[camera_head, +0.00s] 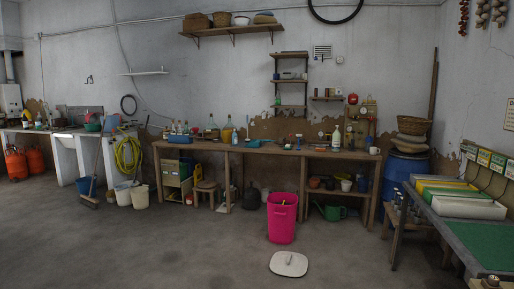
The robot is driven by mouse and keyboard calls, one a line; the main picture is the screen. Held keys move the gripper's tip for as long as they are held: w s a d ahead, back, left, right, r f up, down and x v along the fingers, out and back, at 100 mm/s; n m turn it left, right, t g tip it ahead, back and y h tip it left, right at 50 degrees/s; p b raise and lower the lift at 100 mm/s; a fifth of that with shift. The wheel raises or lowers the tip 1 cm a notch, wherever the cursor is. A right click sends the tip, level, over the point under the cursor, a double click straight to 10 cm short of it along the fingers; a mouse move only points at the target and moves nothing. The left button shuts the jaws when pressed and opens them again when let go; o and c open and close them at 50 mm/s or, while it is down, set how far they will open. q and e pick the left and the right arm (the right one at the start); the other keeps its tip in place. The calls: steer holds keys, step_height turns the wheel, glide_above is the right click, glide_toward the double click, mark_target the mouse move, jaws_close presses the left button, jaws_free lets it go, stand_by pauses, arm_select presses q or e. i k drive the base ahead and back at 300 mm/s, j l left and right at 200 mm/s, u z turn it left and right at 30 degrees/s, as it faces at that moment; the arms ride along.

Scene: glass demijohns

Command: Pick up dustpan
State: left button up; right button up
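No thing in view is clearly a dustpan. A light blue flat object (252,143) with a thin upright part lies on the long wooden workbench (330,154) against the back wall; it may be a dustpan, but it is too small to tell. A broom (89,201) leans by a blue bucket at the left. Neither of my grippers shows, so nothing can be said of what they hold.
A pink bin (282,217) stands on the floor before the bench, with a white lid (289,264) lying in front. A green-topped table (475,240) stands at the right. The concrete floor (150,250) at the left front is clear.

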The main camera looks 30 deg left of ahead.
mark_target(256, 143)
steer(key=i+j+u, duration=0.6)
steer(key=i+u, duration=0.75)
steer(key=i, duration=0.85)
steer(key=i+u, duration=0.1)
steer(key=i, duration=0.75)
steer(key=i+u, duration=0.1)
steer(key=i, duration=0.75)
steer(key=i+l+u, duration=0.1)
steer(key=i, duration=0.8)
steer(key=i+z, duration=0.25)
steer(key=i, duration=0.45)
steer(key=i+j+z, duration=0.25)
steer(key=i, duration=0.45)
